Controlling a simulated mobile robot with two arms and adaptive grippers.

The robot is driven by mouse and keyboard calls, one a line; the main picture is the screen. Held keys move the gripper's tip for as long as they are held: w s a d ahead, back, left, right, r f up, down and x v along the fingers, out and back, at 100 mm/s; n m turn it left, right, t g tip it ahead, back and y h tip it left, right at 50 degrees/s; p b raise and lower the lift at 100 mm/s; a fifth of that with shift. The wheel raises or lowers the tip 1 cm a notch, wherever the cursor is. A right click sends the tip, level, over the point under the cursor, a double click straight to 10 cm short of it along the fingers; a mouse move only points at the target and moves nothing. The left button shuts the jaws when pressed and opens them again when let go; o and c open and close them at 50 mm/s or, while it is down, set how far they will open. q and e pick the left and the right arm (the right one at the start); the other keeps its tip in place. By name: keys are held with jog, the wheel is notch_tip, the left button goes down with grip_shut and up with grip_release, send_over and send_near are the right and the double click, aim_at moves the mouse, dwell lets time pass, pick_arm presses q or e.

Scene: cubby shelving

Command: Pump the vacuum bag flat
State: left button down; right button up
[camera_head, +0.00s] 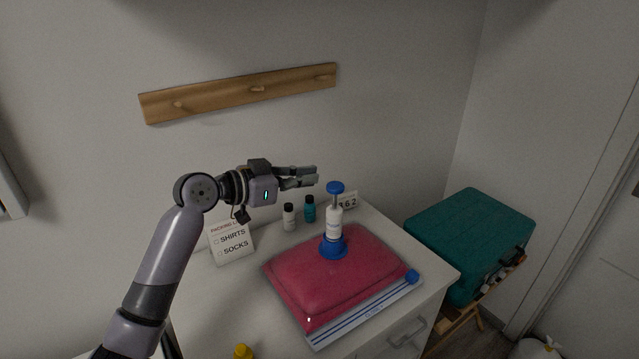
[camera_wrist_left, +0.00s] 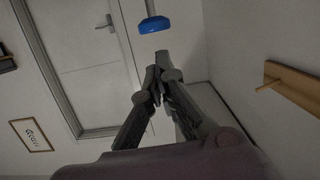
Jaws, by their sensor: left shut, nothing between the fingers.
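The vacuum bag (camera_head: 325,275) lies on the white cabinet top, puffy with red-pink fabric inside. Its clear front edge has blue stripes, and a blue round piece sits at its right corner. A white hand pump (camera_head: 334,222) stands upright on the bag on a blue base (camera_head: 333,246). Its blue knob (camera_head: 335,187) is raised, with a short length of rod showing below it. The knob also shows in the left wrist view (camera_wrist_left: 154,25), just beyond my fingertips. My left gripper (camera_head: 316,176) is shut and empty, left of the knob at about its height and apart from it. My right gripper is out of view.
Two small bottles (camera_head: 290,217) and a number block (camera_head: 347,201) stand behind the bag. A packing-list sign (camera_head: 232,241) stands left. A yellow object (camera_head: 243,351) is at the front. A teal suitcase (camera_head: 470,240) rests on a wooden stand at right. A peg rail (camera_head: 240,92) is on the wall.

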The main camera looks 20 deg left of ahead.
pick_arm(q)
jog(key=b+v, duration=0.1)
jog(key=v, duration=0.4)
jog(key=shift+d, duration=0.15)
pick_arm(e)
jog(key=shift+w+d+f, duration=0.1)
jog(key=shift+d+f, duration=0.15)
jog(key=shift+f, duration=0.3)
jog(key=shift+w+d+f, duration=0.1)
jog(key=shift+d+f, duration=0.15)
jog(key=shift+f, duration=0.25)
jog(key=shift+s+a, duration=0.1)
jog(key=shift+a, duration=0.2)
pick_arm(q)
jog(key=shift+r, duration=0.1)
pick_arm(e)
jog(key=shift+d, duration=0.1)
pick_arm(q)
notch_tip(320, 180, up, 3)
jog(key=p, duration=0.3)
jog(key=shift+s+d+r, duration=0.1)
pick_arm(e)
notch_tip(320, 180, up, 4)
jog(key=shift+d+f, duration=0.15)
